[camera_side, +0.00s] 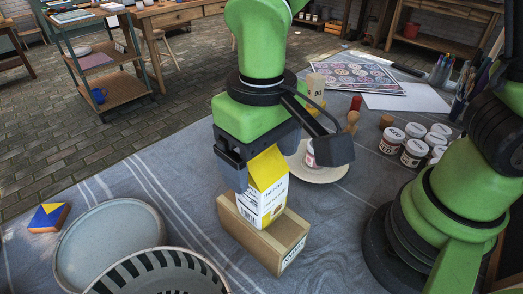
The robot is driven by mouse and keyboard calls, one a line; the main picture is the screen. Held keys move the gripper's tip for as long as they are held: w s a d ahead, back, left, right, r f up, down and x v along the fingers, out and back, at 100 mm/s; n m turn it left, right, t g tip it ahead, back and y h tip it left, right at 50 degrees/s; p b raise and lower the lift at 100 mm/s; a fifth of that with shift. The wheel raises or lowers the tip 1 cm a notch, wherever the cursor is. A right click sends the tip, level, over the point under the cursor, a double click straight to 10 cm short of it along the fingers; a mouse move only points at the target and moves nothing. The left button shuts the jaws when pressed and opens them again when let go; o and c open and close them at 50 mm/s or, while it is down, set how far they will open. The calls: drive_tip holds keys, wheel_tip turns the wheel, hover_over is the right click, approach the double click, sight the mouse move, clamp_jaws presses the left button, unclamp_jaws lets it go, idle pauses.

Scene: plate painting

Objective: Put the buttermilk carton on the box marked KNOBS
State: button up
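The buttermilk carton (261,193), white with a yellow gabled top, is upright at the wooden box (254,243). Its base appears to rest on the box top, though a small gap cannot be ruled out. The box has a white label (293,251) on its right end, too small and slanted to read surely. My gripper (262,165) is over the carton's top. One dark finger is close against the carton's left side. The other finger is hidden, so I cannot tell whether the fingers press on the carton.
A plate (322,174) with a small jar (311,155) stands behind the carton. Several paint jars (415,152) stand at the right. A striped bowl (160,276), a grey plate (85,240) and a coloured block (48,217) lie at the left. Cloth between is clear.

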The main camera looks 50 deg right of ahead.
drive_tip(key=shift+r, duration=0.15)
wheel_tip(320, 180, up, 12)
drive_tip(key=s+d+r+m+t+y, duration=0.1)
drive_tip(key=s+d+m+t, duration=0.3)
drive_tip(key=d, duration=0.9)
drive_tip(key=s+t+y, duration=0.1)
drive_tip(key=s+t, duration=0.2)
drive_tip(key=shift+s, duration=0.2)
